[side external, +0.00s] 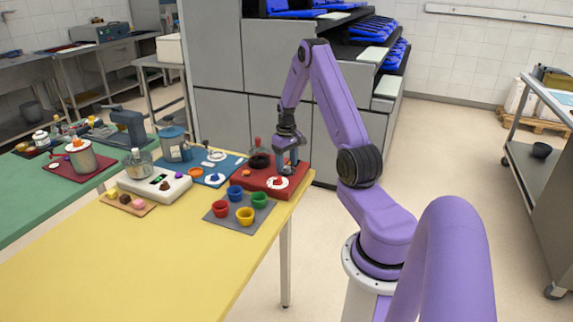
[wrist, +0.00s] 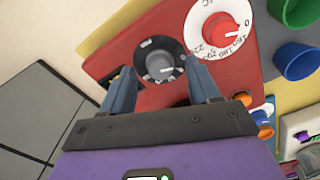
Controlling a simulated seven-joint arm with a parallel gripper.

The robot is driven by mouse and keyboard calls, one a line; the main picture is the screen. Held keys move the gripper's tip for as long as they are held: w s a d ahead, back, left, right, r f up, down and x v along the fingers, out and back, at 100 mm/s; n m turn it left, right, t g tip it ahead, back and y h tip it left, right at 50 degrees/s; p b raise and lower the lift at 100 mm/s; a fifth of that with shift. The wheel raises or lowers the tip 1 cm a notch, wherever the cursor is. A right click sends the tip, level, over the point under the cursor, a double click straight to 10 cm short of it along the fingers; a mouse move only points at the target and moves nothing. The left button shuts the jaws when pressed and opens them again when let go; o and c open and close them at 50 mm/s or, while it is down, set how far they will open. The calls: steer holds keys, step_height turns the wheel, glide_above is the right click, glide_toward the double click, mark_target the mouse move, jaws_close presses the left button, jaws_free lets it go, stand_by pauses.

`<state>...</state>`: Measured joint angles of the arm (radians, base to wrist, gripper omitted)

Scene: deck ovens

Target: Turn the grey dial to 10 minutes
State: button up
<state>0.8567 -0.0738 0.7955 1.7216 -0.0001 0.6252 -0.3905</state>
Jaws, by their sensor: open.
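The grey dial (wrist: 157,66) sits on a black ring on a red panel (wrist: 115,62) in the wrist view. Its white mark points right and slightly down; the numbers around it are too small to read. My gripper (wrist: 159,70) is open, with one finger to each side of the grey dial; I cannot tell whether either touches it. In the side view my gripper (side external: 291,166) points down over the back right of the red panel (side external: 250,186) and hides the grey dial.
A red knob (wrist: 221,29) on a white numbered ring sits beside the grey dial. Red (side external: 221,209), blue (side external: 235,193), green (side external: 259,200) and yellow (side external: 245,216) cups stand on a grey mat in front. The yellow table's (side external: 130,270) near part is clear.

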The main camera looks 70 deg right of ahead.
steer(key=shift+f, duration=0.5)
steer(key=c, duration=1)
steer(key=shift+m, duration=0.3)
steer(key=m, duration=0.9)
steer(key=shift+m, duration=2.2)
